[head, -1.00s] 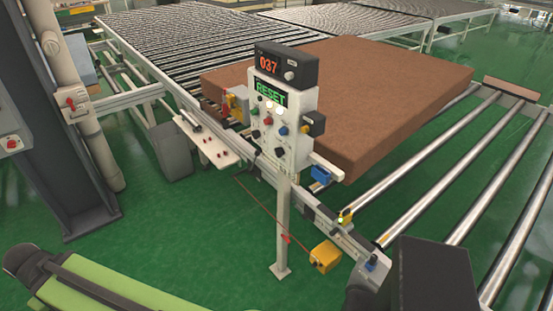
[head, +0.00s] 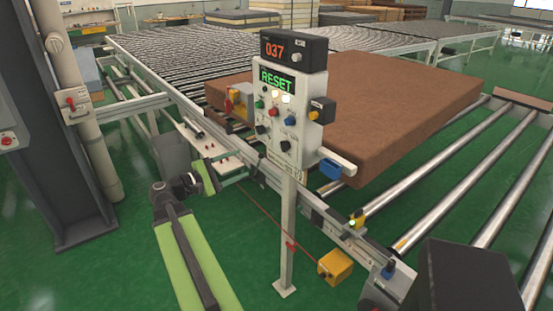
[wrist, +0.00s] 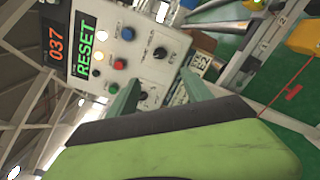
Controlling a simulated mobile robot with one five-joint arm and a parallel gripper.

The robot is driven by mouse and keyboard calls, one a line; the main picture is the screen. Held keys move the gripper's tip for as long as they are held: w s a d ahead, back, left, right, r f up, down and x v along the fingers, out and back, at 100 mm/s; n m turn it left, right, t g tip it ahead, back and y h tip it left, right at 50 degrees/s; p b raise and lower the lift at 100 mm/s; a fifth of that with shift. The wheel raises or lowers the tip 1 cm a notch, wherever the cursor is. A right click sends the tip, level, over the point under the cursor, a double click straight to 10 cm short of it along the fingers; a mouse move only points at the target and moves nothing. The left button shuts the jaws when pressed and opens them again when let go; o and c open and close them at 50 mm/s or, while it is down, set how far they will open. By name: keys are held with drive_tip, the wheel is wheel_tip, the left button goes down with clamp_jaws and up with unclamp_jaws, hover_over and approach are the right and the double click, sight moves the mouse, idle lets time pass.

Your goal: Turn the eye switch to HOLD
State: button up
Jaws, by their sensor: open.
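The control panel (head: 290,157) stands on a white post in the head view. It has two black rotary knobs, a lower right one (head: 285,145) and a lower left one (head: 260,129). In the wrist view the panel appears turned sideways, with the right knob (wrist: 160,52) and the left knob (wrist: 143,95).
The display (head: 277,80) reads RESET, and a counter (head: 292,50) above it reads 037. A brown mattress (head: 400,100) lies on rollers behind the panel. A yellow box (head: 335,266) sits low beside the post. Green floor is open at the lower left.

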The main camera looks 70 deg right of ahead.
sight(281, 147)
drive_tip(key=x, duration=1.7)
drive_tip(key=shift+d+r, duration=0.1)
drive_tip(key=shift+d, duration=0.05)
